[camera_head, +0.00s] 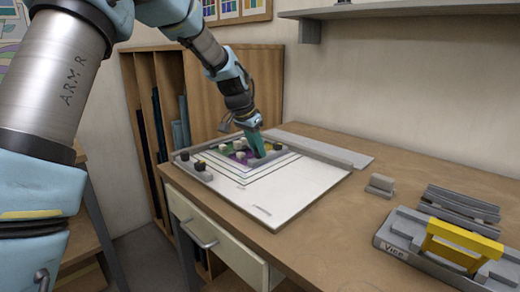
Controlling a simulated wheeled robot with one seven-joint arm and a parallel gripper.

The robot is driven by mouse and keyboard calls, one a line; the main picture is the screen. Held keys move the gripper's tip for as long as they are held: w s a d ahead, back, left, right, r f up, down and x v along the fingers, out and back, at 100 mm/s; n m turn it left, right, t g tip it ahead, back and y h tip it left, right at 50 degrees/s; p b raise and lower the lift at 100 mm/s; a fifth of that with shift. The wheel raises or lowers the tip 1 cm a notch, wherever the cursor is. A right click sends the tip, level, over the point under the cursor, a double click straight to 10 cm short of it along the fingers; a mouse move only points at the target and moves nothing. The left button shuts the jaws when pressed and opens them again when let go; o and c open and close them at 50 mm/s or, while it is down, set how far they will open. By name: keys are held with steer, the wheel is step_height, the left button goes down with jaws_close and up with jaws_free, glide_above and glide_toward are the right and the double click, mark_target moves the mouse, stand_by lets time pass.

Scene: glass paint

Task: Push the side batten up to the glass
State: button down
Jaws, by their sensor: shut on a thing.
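The glass (238,154), a panel of green, purple and pale pieces, lies in the far corner of a white board (285,195) marked with nested dark lines. A grey batten (190,172) with small dark and pale blocks runs along the board's left edge. Another grey batten (325,154) runs along the far edge. I cannot tell for certain which is the side batten. My gripper (260,154) points down at the right part of the glass area. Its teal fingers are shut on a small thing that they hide. I cannot tell whether they touch the glass.
A grey vice (435,262) with a yellow piece (464,240) stands at the table's right front. A small grey block (380,185) sits between board and vice. A flat grey strip (330,148) lies behind the board. The wooden table (320,248) is bare in front.

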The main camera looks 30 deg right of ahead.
steer(key=shift+w, duration=0.15)
steer(key=c, duration=0.7)
jaws_free()
steer(key=b+v, duration=0.1)
steer(key=v, duration=0.9)
steer(key=shift+a+r+b, duration=0.2)
steer(key=shift+r+b, duration=0.15)
steer(key=shift+b, duration=0.05)
steer(key=a+f+n+t+y+p, duration=0.1)
steer(key=a+f+n, duration=0.25)
steer(key=a, duration=0.75)
steer(key=a+f+n+y, duration=0.1)
steer(key=a+f+n, duration=0.25)
steer(key=a, duration=0.75)
steer(key=s+a+f+n, duration=0.2)
steer(key=s+a, duration=0.1)
steer(key=a, duration=0.3)
steer(key=s+a+f+n+y, duration=0.1)
steer(key=s+a+f+n, duration=0.1)
steer(key=s+a, duration=0.2)
steer(key=s+a+f+n+y+p, duration=0.1)
steer(key=s+a+f+n, duration=0.1)
steer(key=a, duration=0.6)
steer(key=shift+s+a+f+n, duration=0.15)
steer(key=shift+s+f+n, duration=0.1)
steer(key=shift+s, duration=0.3)
steer(key=shift+s+a+f+n, duration=0.15)
steer(key=shift+s+f, duration=0.1)
steer(key=shift+s, duration=0.25)
